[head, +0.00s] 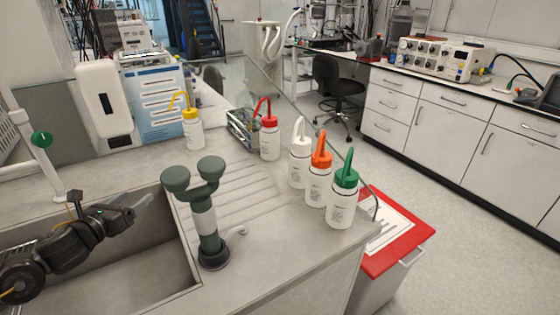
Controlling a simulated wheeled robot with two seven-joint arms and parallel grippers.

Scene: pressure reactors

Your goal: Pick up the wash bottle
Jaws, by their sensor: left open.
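Several white wash bottles stand upright on the grey counter. One with a yellow cap (193,128) is at the back left, and one with a red cap (269,137) is near the middle. Bottles with a white cap (299,160), an orange cap (318,180) and a green cap (342,200) stand in a close row at the right edge. My left gripper (146,207) is at the left, over the sink, open and empty. It is well apart from every bottle. My right gripper is not in view.
A dark green tap (208,220) rises between the sink (160,255) and the bottles. A wire rack (243,132) stands beside the red-capped bottle. A glass panel runs along the counter's far edge. A red-topped cabinet (400,245) is at the right. The ribbed drainer is clear.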

